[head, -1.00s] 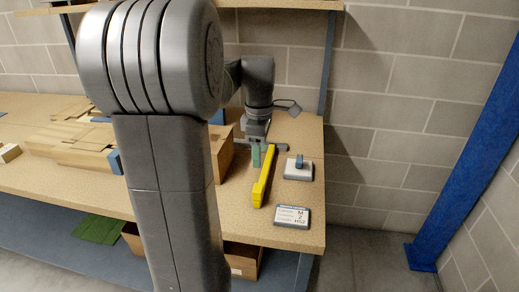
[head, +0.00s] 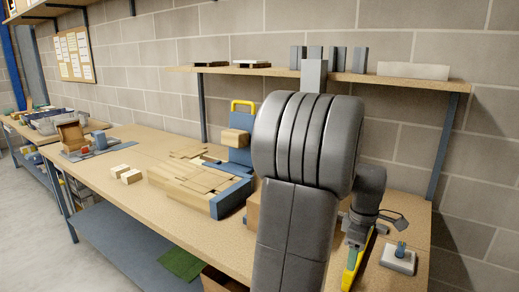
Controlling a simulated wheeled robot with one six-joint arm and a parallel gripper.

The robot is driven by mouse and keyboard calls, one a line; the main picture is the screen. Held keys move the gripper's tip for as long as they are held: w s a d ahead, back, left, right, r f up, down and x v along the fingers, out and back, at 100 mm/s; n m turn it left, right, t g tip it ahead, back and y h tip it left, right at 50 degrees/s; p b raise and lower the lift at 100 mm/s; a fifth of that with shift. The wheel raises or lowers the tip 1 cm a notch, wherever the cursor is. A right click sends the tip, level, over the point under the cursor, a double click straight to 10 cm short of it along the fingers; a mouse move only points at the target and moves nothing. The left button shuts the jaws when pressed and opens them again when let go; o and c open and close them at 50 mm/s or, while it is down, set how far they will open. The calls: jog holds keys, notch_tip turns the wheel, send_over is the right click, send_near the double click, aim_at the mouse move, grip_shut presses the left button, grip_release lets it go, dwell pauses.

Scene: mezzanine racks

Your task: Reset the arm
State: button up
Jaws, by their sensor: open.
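My arm stands large in the right half of the head view and hides part of the bench. My gripper (head: 356,238) is beyond it, pointing down over the right end of the workbench (head: 135,148). It is open. Its fingertips are small and partly hidden, and I see nothing clearly held. A long yellow object (head: 350,274) lies on the bench just below the gripper in the picture; whether they touch I cannot tell. A white square base with a blue knob (head: 398,258) sits to the right of the gripper, apart from it.
A cardboard box (head: 253,211) is partly behind my arm. Flat wooden pieces (head: 190,178) lie beside a blue stand (head: 238,150). A shelf (head: 235,71) with grey blocks hangs above. Two pale blocks (head: 131,176) lie left; bare bench surrounds them.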

notch_tip(320, 180, down, 6)
jog(key=shift+f, duration=0.25)
jog(key=shift+w+a+f, duration=0.1)
jog(key=shift+w+a, duration=0.05)
jog(key=shift+a, duration=0.1)
jog(key=shift+w+a, duration=0.35)
jog(key=shift+a, duration=0.1)
